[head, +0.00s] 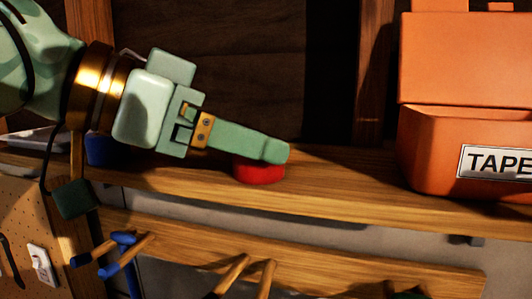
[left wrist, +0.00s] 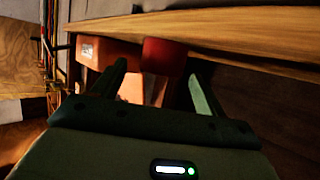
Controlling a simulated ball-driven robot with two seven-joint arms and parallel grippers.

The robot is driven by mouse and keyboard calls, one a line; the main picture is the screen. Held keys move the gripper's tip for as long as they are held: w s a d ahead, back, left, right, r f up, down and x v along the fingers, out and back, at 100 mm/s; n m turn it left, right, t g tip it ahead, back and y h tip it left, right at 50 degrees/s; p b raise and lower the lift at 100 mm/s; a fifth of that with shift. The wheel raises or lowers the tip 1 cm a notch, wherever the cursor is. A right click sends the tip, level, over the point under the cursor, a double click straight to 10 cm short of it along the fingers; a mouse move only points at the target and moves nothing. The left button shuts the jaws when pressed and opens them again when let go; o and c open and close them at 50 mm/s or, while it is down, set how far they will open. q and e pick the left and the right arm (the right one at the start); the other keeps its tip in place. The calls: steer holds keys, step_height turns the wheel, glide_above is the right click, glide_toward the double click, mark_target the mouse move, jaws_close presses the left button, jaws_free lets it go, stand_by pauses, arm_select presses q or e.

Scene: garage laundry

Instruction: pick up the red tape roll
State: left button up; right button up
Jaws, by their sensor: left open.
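The red tape roll (head: 258,174) sits on the wooden shelf (head: 345,190), near its front edge. In the head view my left gripper (head: 270,150) reaches in from the left, and its near finger covers the top of the roll. In the left wrist view the roll (left wrist: 164,54) shows beyond and between the two spread fingertips (left wrist: 160,68). The gripper is open and holds nothing. I cannot tell whether a finger touches the roll. My right gripper is in neither view.
An orange bin labelled "TAPE" (head: 430,150) stands on the shelf to the right, with a gap between it and the roll. A dark blue object (head: 98,150) sits at the left, behind my arm. Tools with wooden handles (head: 232,272) hang below the shelf.

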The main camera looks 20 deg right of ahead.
arm_select(q)
steer(key=shift+d+f, duration=0.1)
steer(key=shift+d, duration=0.2)
steer(key=shift+w+d+f+p, duration=0.1)
steer(key=shift+d+f+p, duration=0.2)
steer(key=shift+p, duration=0.1)
steer(key=x, duration=0.3)
steer(key=shift+w, duration=0.1)
steer(key=shift+d, duration=0.25)
steer(key=shift+a, duration=0.35)
steer(key=c, duration=1)
steer(key=shift+d, duration=0.15)
steer(key=shift+c, duration=0.2)
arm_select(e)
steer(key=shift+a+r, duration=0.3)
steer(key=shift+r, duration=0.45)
